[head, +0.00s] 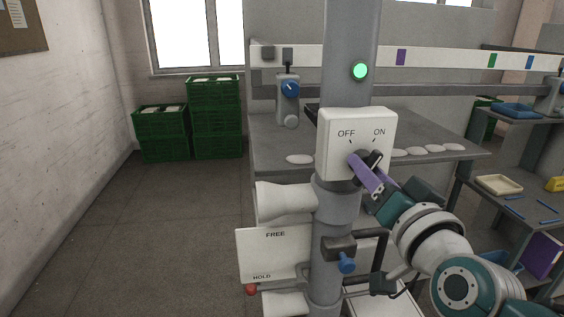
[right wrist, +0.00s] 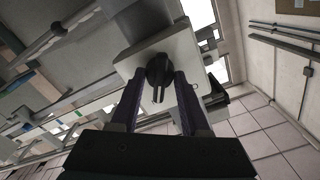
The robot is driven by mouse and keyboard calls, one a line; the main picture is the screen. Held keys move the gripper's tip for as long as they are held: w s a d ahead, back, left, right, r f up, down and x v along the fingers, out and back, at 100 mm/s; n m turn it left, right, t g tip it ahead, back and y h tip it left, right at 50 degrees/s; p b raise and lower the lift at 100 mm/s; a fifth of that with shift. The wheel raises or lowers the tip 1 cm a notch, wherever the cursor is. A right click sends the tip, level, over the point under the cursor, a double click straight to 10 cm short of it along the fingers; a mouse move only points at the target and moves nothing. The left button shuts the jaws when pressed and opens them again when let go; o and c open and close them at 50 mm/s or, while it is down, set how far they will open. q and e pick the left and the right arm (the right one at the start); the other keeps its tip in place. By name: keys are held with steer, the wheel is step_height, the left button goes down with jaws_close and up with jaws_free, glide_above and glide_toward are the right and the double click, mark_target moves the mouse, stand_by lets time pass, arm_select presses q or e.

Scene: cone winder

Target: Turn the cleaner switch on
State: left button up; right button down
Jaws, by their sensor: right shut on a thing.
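The cleaner switch is a white box (head: 356,122) on a grey column, marked OFF at left and ON at right. Its dark knob (head: 375,157) sits low on the front face, partly hidden by my fingers. The visible part of the knob leans up to the right, toward the ON side, but its exact setting is hard to tell. My right gripper (head: 366,163) reaches in from the lower right, its purple fingers shut on the knob. In the right wrist view, the dark knob (right wrist: 158,72) shows between the ends of the two fingers. My left gripper is not in view.
A lit green lamp (head: 360,71) is on the column above the box. Below are a white FREE/HOLD panel (head: 270,254) and a blue-tipped handle (head: 346,262). A grey machine table (head: 285,145) stands behind. Green crates (head: 217,120) stand at the back left; the left floor is clear.

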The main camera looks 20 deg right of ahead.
steer(key=shift+c, duration=1.9)
jaws_free()
steer(key=b+v, duration=0.2)
steer(key=v, duration=0.8)
